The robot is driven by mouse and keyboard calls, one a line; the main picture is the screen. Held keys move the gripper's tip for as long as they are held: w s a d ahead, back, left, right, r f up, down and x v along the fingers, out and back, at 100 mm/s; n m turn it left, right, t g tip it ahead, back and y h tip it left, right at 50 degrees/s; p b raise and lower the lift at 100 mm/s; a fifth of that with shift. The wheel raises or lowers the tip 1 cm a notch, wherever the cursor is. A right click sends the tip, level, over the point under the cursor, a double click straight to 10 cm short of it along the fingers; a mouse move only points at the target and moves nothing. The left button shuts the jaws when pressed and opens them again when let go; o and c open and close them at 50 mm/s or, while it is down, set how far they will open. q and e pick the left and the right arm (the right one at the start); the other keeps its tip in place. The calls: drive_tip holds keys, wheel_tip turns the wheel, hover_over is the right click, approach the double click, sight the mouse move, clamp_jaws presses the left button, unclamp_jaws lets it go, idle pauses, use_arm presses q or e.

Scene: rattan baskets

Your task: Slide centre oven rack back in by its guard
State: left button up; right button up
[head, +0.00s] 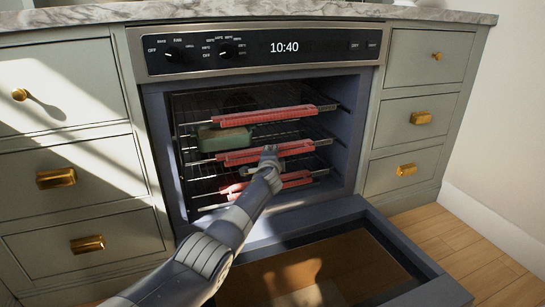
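The oven (372,128) is open and holds three wire racks, each with a red guard along its front edge. The centre rack's guard (238,157) is level with my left gripper (269,154). My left arm reaches in from the lower left, and the gripper is at the middle of this guard, seemingly touching it. The fingers are small and partly hidden, so I cannot tell whether they are open or shut. The top guard (265,116) is above, and the bottom guard (297,180) is partly behind my arm. My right gripper is out of view.
A green dish (224,139) sits behind the centre guard, seemingly on the centre rack. The lowered oven door (405,258) lies in front of the opening. Cabinets with brass handles flank the oven, and wooden floor (462,245) is clear at the right.

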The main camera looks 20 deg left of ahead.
use_arm(q)
drive_tip(key=shift+o, duration=0.7)
drive_tip(key=shift+a+r, duration=0.15)
drive_tip(key=shift+a, duration=0.05)
drive_tip(key=shift+d, duration=0.1)
drive_tip(key=shift+f, duration=0.2)
drive_tip(key=shift+d, duration=0.15)
drive_tip(key=shift+s+d, duration=0.15)
drive_tip(key=shift+s, duration=0.25)
drive_tip(key=v, duration=1.1)
drive_tip(key=shift+r, duration=0.2)
